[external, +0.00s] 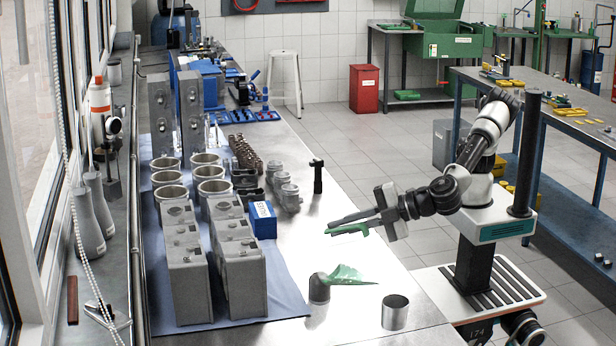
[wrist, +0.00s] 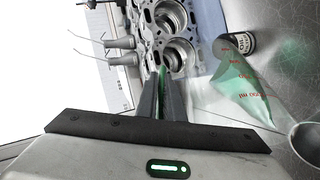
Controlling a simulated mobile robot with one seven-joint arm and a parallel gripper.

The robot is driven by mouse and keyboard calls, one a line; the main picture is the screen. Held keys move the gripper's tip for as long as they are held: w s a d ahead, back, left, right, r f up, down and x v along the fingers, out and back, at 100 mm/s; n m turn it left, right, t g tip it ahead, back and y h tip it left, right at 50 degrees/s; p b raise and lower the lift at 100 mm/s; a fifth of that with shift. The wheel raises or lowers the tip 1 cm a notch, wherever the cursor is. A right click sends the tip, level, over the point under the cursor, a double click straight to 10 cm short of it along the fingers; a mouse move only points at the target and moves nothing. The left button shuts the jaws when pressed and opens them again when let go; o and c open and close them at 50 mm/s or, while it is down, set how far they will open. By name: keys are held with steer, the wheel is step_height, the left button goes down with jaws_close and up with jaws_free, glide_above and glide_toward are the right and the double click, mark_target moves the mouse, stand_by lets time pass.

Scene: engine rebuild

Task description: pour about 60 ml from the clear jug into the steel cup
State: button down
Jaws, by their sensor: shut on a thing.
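The clear jug (external: 343,275) shows as a faint, green-tinted shape with red marks in the wrist view (wrist: 250,98). Its clear walls are hard to make out, and so is its exact tilt. My gripper (external: 345,226) is shut on a thin green part, which looks like the jug's handle; a green strip also shows between the fingers in the wrist view (wrist: 165,92). The steel cup (external: 395,312) stands upright and open near the bench's front edge, right of the jug in the picture. Its rim shows at the wrist view's right edge (wrist: 304,136). I see no stream of liquid.
A dark grey cylinder (external: 319,290) stands beside the jug, partly behind its green tint. Engine blocks (external: 185,275), a blue box (external: 262,219) and several cylinder liners (external: 212,187) fill the blue mat at left. The bench around the cup is bare.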

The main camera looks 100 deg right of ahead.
mark_target(360, 223)
steer(key=shift+s+a+r+t+h, duration=0.15)
steer(key=shift+s+a+t+h, duration=0.15)
steer(key=shift+a, duration=0.05)
steer(key=shift+s+a+r+b, duration=0.15)
steer(key=shift+s+a+b, duration=0.1)
steer(key=shift+b, duration=0.1)
steer(key=shift+s+a+r+n+t, duration=0.2)
steer(key=shift+s+a+n+t, duration=0.05)
steer(key=shift+n+t, duration=0.05)
steer(key=shift+s+a+r+t+h+b, duration=0.3)
steer(key=shift+s+a+r+t+b, duration=0.2)
steer(key=shift+b, duration=0.1)
stand_by(1.6)
steer(key=shift+w+d, duration=0.1)
